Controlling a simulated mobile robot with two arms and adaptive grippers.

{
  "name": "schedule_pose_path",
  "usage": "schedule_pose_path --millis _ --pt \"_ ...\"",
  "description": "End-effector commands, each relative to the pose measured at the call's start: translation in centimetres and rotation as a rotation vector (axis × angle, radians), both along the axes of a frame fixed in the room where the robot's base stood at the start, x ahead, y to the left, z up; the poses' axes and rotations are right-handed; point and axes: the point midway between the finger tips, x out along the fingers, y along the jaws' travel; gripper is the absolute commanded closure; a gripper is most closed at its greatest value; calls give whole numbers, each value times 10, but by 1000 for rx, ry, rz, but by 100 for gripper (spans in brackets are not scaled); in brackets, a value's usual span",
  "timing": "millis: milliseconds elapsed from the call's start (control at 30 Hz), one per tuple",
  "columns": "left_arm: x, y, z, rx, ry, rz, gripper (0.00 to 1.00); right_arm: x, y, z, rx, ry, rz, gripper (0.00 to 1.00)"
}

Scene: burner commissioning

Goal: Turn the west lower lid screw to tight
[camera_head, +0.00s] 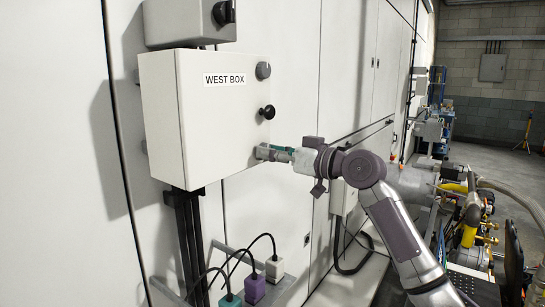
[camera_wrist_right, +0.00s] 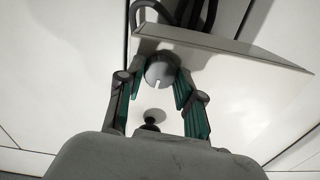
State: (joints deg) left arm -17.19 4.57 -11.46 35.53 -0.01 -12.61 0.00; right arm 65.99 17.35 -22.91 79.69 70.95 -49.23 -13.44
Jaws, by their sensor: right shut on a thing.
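The white west box (camera_head: 158,115) hangs on the wall, its lid labelled WEST BOX. My right gripper (camera_head: 264,153) reaches the lid's lower right corner from the right. In the right wrist view the west lower lid screw (camera_wrist_right: 160,72), a round grey head with a light slot, sits between the teal-padded fingers, and my right gripper (camera_wrist_right: 160,84) is shut on it. The fingers mostly hide this screw in the head view. The grey upper lid screw (camera_head: 263,70) and a black knob (camera_head: 267,112) are above it on the lid. My left gripper is out of view.
Below the box, black cables run to several plugs, including a purple one (camera_head: 254,289) and a white one (camera_head: 274,268). Another grey box (camera_head: 184,22) is above. Pipes and yellow-handled equipment (camera_head: 470,210) stand at the right.

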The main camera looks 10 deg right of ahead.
Motion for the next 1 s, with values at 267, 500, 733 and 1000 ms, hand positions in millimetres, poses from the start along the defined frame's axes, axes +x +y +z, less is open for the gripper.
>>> schedule_pose_path --millis 267,500,733,1000 --pt "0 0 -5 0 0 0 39 0 0 -3 -72 -73 1 99" --pt "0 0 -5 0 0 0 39 0 0 -2 -91 -94 0 99" --pt "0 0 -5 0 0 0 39 0 0 -2 -92 -95 0 99" --pt "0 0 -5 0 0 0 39 0 0 -2 -90 -95 0 38"
